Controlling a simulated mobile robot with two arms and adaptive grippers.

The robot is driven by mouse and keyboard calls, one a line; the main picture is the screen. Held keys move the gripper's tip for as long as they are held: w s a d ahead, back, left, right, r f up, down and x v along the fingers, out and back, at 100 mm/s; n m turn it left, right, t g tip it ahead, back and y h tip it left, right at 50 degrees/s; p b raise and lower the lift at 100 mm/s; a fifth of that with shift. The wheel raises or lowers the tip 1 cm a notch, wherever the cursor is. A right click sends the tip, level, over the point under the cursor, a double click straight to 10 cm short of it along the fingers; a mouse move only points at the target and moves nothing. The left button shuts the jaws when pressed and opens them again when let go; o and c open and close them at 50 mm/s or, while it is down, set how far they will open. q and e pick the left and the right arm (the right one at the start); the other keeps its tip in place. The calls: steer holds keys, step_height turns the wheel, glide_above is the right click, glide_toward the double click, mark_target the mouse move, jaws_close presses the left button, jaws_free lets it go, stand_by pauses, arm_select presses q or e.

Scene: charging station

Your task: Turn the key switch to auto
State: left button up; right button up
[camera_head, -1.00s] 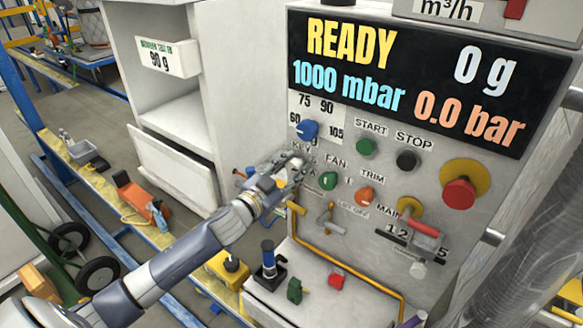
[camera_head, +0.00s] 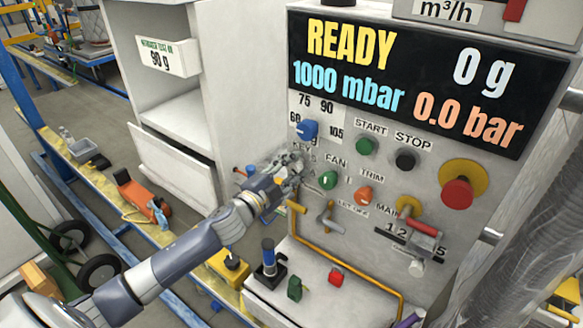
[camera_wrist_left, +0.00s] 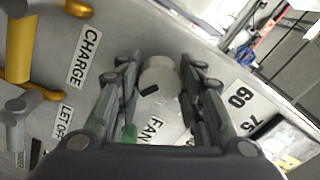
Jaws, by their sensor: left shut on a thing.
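The key switch (camera_wrist_left: 160,78) shows in the left wrist view as a pale round piece with a small dark mark, on the grey panel. My left gripper (camera_wrist_left: 160,63) has a finger on each side of it and is shut on it. In the head view my left gripper (camera_head: 291,166) is at the panel, just below the KEY label (camera_head: 303,148), and covers most of the switch there. The switch's position marks are hidden, so I cannot tell which setting it points to. My right gripper is not in view.
A blue knob (camera_head: 307,129) sits just above the gripper. A green FAN knob (camera_head: 327,180) and an orange TRIM knob (camera_head: 363,195) are close on its right. A yellow lever (camera_head: 296,208) is just below. A red mushroom button (camera_head: 457,192) is farther right.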

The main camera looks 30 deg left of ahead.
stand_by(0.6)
arm_select(q)
steer(key=o, duration=1)
steer(key=shift+o, duration=0.4)
steer(key=shift+s+d+f, duration=0.2)
steer(key=shift+s+f, duration=0.2)
steer(key=shift+f, duration=0.2)
steer(key=s+a+r, duration=0.1)
steer(key=s+a, duration=0.1)
steer(key=s, duration=0.9)
steer(key=shift+s, duration=0.1)
